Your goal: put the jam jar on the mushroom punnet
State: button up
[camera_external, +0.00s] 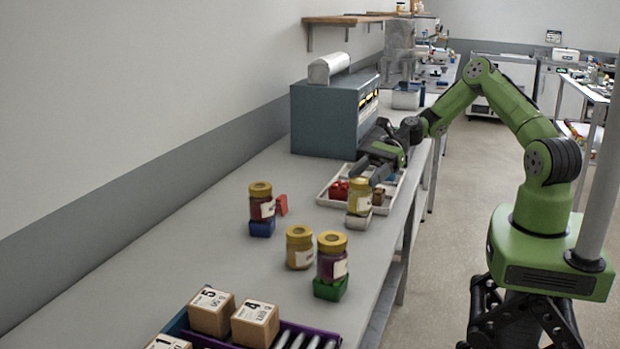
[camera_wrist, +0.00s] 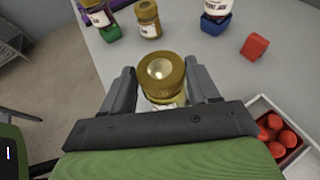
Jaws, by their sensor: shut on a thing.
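My gripper (camera_wrist: 163,85) is shut on a jar with a gold lid (camera_wrist: 161,72), its fingers on either side. In the external view the held jar (camera_external: 359,197) is upright, with yellowish contents and a pale label. A small pale punnet-like block (camera_external: 356,222) is directly beneath it at the tray's near corner; I cannot tell whether they touch. No mushrooms can be made out, so I cannot tell for sure which block is the mushroom punnet. A dark red jar (camera_external: 261,207) stands on a blue block (camera_external: 262,228), and another (camera_external: 332,265) on a green block (camera_external: 330,290).
A yellowish jar (camera_external: 299,250) stands on the bare table. A red block (camera_external: 281,205) lies near the blue one. A white tray (camera_external: 326,202) holds red round items (camera_external: 338,190). A grey machine (camera_external: 325,118) stands behind.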

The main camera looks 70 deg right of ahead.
jog(key=shift+r, duration=0.1)
jog(key=o, duration=1.3)
jog(key=shift+o, duration=0.2)
jog(key=p+v, duration=0.2)
jog(key=v, duration=1)
jog(key=s+a+r+n+g+h, duration=0.55)
jog(key=s+a+n+h, duration=0.2)
jog(key=a+n, duration=0.4)
jog(key=s+r+n+t+h, duration=0.2)
jog(key=s+r+n, duration=0.2)
jog(key=s+n, duration=0.2)
jog(key=s+r+n+t+h, duration=0.2)
jog(key=s+n, duration=0.4)
jog(key=s, duration=0.3)
notch_tip(320, 180, up, 2)
jog(key=shift+a+t, duration=0.35)
jog(key=shift+t, duration=0.2)
